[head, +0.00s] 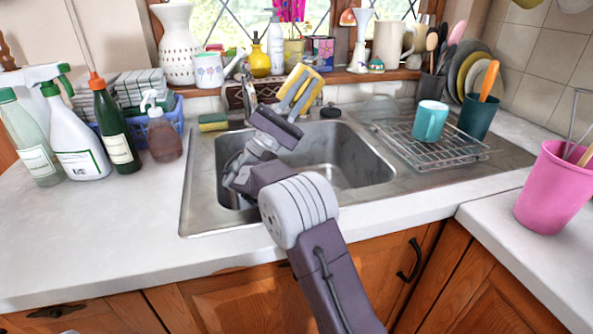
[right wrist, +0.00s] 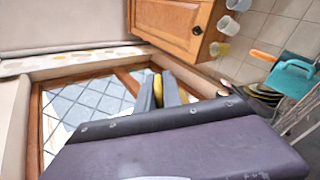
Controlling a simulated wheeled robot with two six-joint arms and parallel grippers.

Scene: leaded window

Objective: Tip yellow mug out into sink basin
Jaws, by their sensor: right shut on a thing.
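The yellow mug (head: 311,92) is held up above the back part of the sink basin (head: 348,160), in front of the tap area. My right gripper (head: 295,93) is shut on it, one grey finger crossing its near side. The mug looks tilted, but which way its mouth faces is hard to tell. In the right wrist view only a thin yellow strip of the mug (right wrist: 157,88) shows between the fingers (right wrist: 159,90). The steel basin is partly hidden behind my right arm. My left gripper is not in view.
A wire rack (head: 437,151) with a teal mug (head: 430,121) stands right of the basin. Bottles and a soap dispenser (head: 162,130) stand at left. A sponge (head: 213,122) lies behind the sink. The windowsill behind is crowded. A pink bucket (head: 548,190) stands at right.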

